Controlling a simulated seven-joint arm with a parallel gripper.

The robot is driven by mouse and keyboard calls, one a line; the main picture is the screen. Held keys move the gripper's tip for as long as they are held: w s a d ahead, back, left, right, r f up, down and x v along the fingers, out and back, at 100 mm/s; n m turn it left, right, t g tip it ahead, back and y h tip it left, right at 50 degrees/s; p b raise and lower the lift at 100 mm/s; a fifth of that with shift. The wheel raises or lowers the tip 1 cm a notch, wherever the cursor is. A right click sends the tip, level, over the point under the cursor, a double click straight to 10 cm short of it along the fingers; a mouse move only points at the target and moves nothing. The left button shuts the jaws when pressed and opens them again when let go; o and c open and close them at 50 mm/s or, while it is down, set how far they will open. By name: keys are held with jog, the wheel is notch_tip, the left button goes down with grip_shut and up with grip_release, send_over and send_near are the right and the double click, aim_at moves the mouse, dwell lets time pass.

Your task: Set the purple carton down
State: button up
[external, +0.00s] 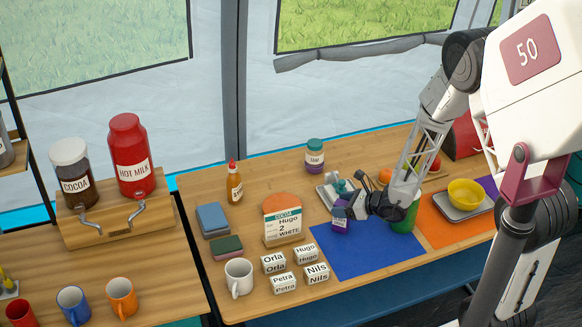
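The purple carton (340,227) is small, with a pale label, and shows at the upper left part of the blue mat (365,259). My gripper (346,209) reaches in from the right, and its fingers are at the carton's upper part, appearing closed on it. The fingers hide part of the carton. I cannot tell whether its bottom touches the mat or hangs just above it.
A metal tray (327,197) lies behind the carton, and a green can (405,218) stands to the right. The mat's front is clear.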

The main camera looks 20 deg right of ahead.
jog(key=shift+d+r, duration=0.1)
jog(key=shift+r, duration=0.1)
jog(key=v, duration=1.1)
jog(key=shift+s+d+r, duration=0.2)
jog(key=shift+s+d, duration=0.05)
jog(key=shift+s, duration=0.05)
dwell(0.7)
jog(key=s+a+r+n+g, duration=0.4)
jog(key=s+r+n+g, duration=0.4)
jog(key=s+r+n, duration=0.55)
jog(key=s+d+r+n+t+h, duration=0.1)
jog(key=s+d+r+n+h, duration=0.8)
jog(key=r+n, duration=0.3)
jog(key=shift+s+d+r+n+h, duration=0.4)
jog(key=shift+s+d+n, duration=0.25)
jog(key=shift+d, duration=0.15)
